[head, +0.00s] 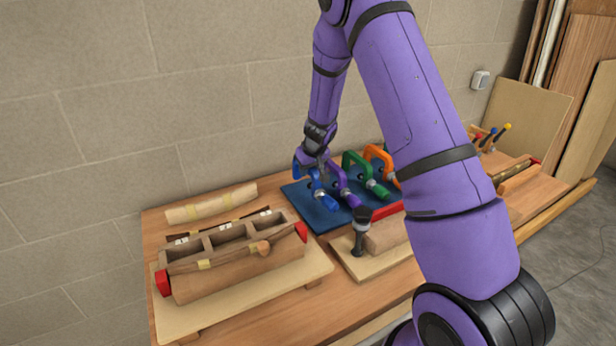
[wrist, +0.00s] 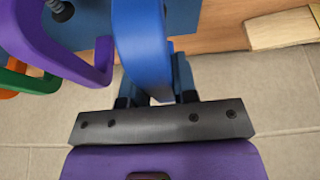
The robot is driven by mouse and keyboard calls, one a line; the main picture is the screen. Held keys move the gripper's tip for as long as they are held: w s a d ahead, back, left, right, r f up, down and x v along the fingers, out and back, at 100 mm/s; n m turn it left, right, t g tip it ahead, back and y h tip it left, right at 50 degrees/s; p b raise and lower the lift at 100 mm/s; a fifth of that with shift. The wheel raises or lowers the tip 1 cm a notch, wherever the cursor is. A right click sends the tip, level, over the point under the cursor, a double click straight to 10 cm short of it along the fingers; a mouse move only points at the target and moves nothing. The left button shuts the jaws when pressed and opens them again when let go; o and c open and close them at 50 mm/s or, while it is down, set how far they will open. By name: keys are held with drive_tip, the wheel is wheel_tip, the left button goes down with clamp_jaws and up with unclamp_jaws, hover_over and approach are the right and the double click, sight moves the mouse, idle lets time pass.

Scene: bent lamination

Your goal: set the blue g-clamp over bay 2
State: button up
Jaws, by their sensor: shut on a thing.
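The blue g-clamp (head: 318,191) is at the left end of a row of clamps on a dark blue mat (head: 297,193). My gripper (head: 312,159) is shut on its frame from above. In the wrist view the blue g-clamp (wrist: 143,45) passes between the two fingers of my gripper (wrist: 155,90). I cannot tell whether the clamp still touches the mat. The bent lamination form (head: 220,283) sits at the left on a pale board, with open bays divided by wooden walls and red end pieces. Bay numbers are not readable.
Purple (head: 342,184), green (head: 365,176) and orange (head: 379,158) clamps stand close to the right of the blue one. A dark upright tool (head: 360,232) stands between the mat and the table front. A pale curved wood piece (head: 211,203) lies behind the form.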

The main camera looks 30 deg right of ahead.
wheel_tip(320, 180, up, 13)
idle(0.7)
idle(0.5)
drive_tip(key=shift+s, duration=0.1)
